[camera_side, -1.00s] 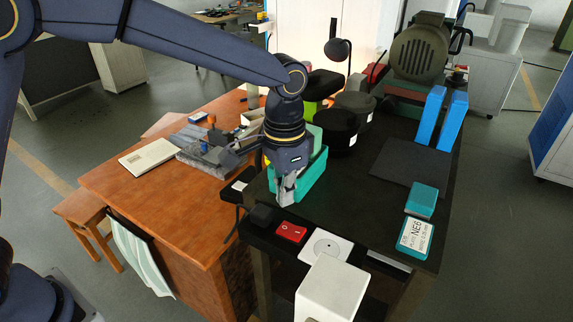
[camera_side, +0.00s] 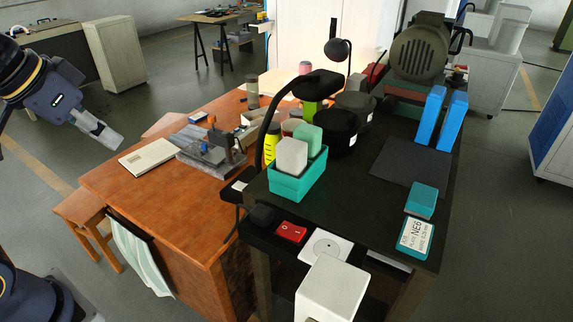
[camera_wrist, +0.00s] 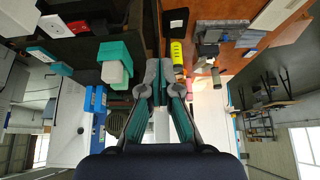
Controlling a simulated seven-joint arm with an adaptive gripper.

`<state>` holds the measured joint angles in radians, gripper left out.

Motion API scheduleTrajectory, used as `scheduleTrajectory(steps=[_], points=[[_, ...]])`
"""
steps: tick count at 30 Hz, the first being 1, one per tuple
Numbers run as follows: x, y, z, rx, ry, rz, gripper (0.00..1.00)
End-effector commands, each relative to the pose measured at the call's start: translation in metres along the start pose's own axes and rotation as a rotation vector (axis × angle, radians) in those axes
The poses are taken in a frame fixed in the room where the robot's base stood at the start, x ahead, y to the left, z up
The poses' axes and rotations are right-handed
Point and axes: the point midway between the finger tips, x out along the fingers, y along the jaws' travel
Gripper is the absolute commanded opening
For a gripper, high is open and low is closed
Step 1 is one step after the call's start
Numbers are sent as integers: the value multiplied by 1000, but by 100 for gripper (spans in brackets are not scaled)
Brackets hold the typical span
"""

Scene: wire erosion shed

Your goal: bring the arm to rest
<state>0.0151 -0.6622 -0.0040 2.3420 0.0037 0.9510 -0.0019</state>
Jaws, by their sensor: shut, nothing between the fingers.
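My gripper (camera_side: 97,130) is at the left of the side view, raised in the air to the left of the wooden bench and well away from everything on it. It is shut and empty. In the wrist view my gripper's fingers (camera_wrist: 162,72) point up the picture and lie together with nothing between them. My arm comes in from the left edge of the side view.
The wooden bench (camera_side: 160,199) carries a notebook (camera_side: 148,157) and a grey fixture (camera_side: 205,148). The dark table (camera_side: 350,195) holds a teal bin (camera_side: 297,183) with a white block (camera_side: 291,156) and a green block (camera_side: 308,138). Open floor lies around my gripper.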

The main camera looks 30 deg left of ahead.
Motion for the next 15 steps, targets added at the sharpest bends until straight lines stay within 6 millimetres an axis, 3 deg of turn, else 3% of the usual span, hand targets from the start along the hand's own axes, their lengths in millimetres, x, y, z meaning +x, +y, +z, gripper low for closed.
scheduleTrajectory(steps=[3,5,15], points=[[10,-4,34,-21,1,-7,0],[18,-4,43,-20,-17,-5,0],[21,-3,44,-18,-19,-4,0]])
